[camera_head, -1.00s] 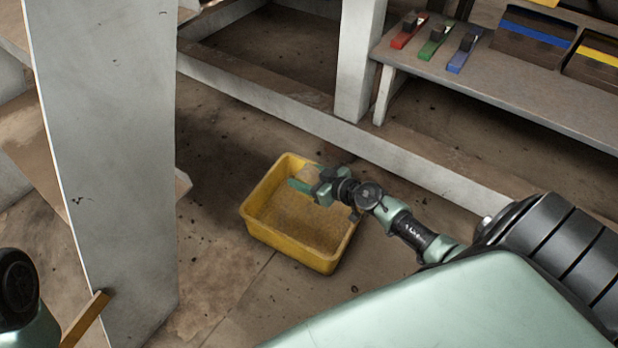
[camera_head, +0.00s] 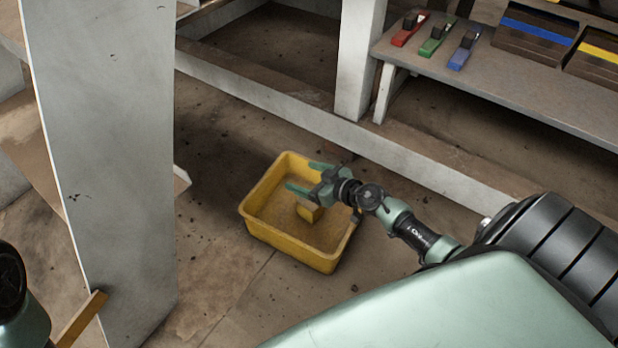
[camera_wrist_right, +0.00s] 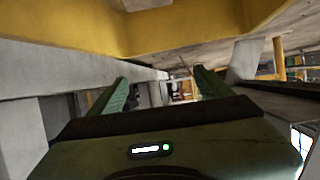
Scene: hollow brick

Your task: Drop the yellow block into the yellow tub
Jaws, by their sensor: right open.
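The yellow tub (camera_head: 265,232) stands on the floor near the middle of the head view. The yellow block (camera_head: 309,211) shows inside the tub's outline, just below my right gripper; I cannot tell whether it rests on the bottom or is still falling. My right gripper (camera_head: 303,178) is over the tub with its two green fingers spread apart and nothing between them. In the right wrist view, the open fingers (camera_wrist_right: 160,82) are empty and the tub (camera_wrist_right: 70,28) fills the top. My left gripper is out of view.
A tall grey panel (camera_head: 110,150) stands left of the tub. A grey beam (camera_head: 270,105) runs behind it. A bench (camera_head: 520,85) at the upper right holds red (camera_head: 409,30), green (camera_head: 437,38) and blue (camera_head: 464,50) pieces and dark boxes. The floor around the tub is clear.

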